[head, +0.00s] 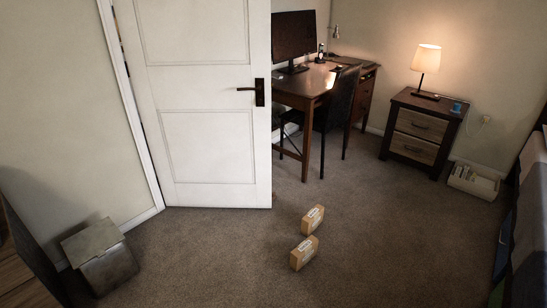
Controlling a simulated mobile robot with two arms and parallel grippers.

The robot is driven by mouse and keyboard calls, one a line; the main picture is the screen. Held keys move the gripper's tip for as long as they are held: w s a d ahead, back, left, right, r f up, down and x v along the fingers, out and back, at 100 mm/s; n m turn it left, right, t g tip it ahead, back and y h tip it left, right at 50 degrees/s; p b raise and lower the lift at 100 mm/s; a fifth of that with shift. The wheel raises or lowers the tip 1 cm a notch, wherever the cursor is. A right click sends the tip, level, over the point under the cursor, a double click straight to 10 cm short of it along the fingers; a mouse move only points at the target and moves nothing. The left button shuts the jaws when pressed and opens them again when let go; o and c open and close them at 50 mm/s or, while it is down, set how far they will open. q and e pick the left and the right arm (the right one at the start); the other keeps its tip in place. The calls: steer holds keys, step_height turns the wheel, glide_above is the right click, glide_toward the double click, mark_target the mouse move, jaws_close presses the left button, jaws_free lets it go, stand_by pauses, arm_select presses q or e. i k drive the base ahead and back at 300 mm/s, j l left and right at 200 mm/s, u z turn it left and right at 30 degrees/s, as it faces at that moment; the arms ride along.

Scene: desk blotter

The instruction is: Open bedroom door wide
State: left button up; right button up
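The white panelled bedroom door (206,145) stands in the left half of the head view. Its dark lever handle (258,91) is near its right edge. The door's left edge is at the white door frame (133,110), with a narrow gap showing along it. Its right edge stands free, with the room and desk visible past it. Neither of my grippers shows in the head view, and nothing touches the handle.
Two small cardboard boxes (313,218) (304,252) lie on the carpet right of the door. A grey bin (100,257) stands at the lower left. A desk (310,86) with a chair (340,103) and a nightstand (423,128) are behind.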

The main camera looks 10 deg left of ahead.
mark_target(210, 141)
steer(key=i+l+z, duration=0.3)
steer(key=i, duration=0.35)
steer(key=i+z, duration=0.3)
steer(key=i, duration=0.4)
steer(key=i+l, duration=0.1)
steer(key=i, duration=1.85)
